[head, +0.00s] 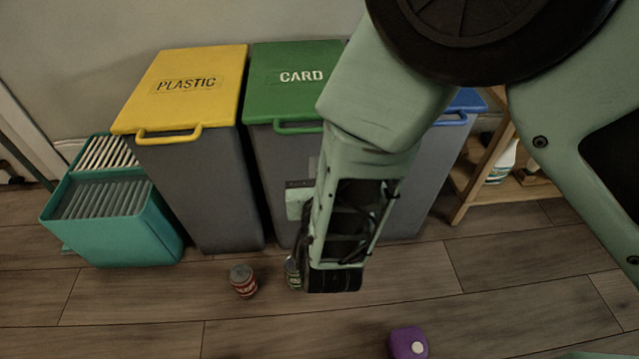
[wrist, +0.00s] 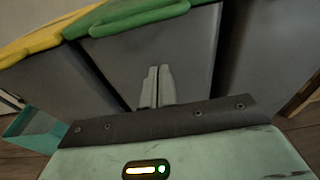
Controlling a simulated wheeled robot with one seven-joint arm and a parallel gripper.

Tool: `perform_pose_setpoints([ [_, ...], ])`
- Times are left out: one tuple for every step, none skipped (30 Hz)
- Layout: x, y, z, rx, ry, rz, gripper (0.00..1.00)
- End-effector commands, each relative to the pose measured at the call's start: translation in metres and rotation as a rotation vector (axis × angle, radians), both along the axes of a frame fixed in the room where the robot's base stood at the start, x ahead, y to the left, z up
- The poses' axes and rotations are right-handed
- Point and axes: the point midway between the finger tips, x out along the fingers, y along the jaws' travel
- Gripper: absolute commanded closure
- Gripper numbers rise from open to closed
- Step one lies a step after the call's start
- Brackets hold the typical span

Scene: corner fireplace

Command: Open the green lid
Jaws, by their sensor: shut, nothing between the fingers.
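The green lid (head: 289,83) marked CARD lies shut on the middle grey bin (head: 275,165) in the head view. Its handle loop is at the front edge, partly behind my arm. In the wrist view the green lid (wrist: 150,17) is at the top, with its handle above the fingers. My gripper (wrist: 157,72) is shut and empty, its fingers together in front of the grey bin front, below the handle. I cannot tell whether the fingertips touch the bin.
A yellow-lidded PLASTIC bin (head: 190,82) stands close on the left, a blue-lidded bin (head: 466,101) on the right. A wooden shelf (head: 486,170) stands right.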

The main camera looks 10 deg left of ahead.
Motion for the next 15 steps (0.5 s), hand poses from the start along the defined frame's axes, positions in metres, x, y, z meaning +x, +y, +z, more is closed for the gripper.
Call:
perform_pose_setpoints([
  [0.012, 0.002, -0.004, 0.003, -0.003, -0.004, 1.00],
  [0.018, 0.004, -0.006, 0.003, -0.002, -0.003, 1.00],
  [0.026, 0.005, -0.007, 0.004, -0.003, -0.005, 1.00],
  [0.031, 0.007, -0.008, 0.003, -0.002, -0.004, 1.00],
  [0.036, 0.009, -0.007, 0.003, -0.003, -0.003, 1.00],
  [0.031, 0.009, 0.004, 0.005, -0.003, 0.000, 1.00],
  [0.030, 0.008, 0.008, 0.005, -0.003, -0.001, 1.00],
  [0.029, 0.007, 0.012, 0.004, -0.002, 0.000, 1.00],
  [0.028, 0.007, 0.017, 0.004, -0.002, 0.000, 1.00],
  [0.027, 0.007, 0.019, 0.003, -0.001, 0.000, 1.00],
  [0.027, 0.007, 0.022, 0.003, 0.000, 0.000, 1.00],
  [0.026, 0.007, 0.026, 0.002, 0.000, 0.000, 1.00],
  [0.026, 0.007, 0.028, 0.001, -0.001, 0.000, 1.00],
  [0.025, 0.006, 0.030, 0.001, -0.001, 0.000, 1.00],
  [0.025, 0.006, 0.032, 0.001, -0.001, 0.000, 1.00],
])
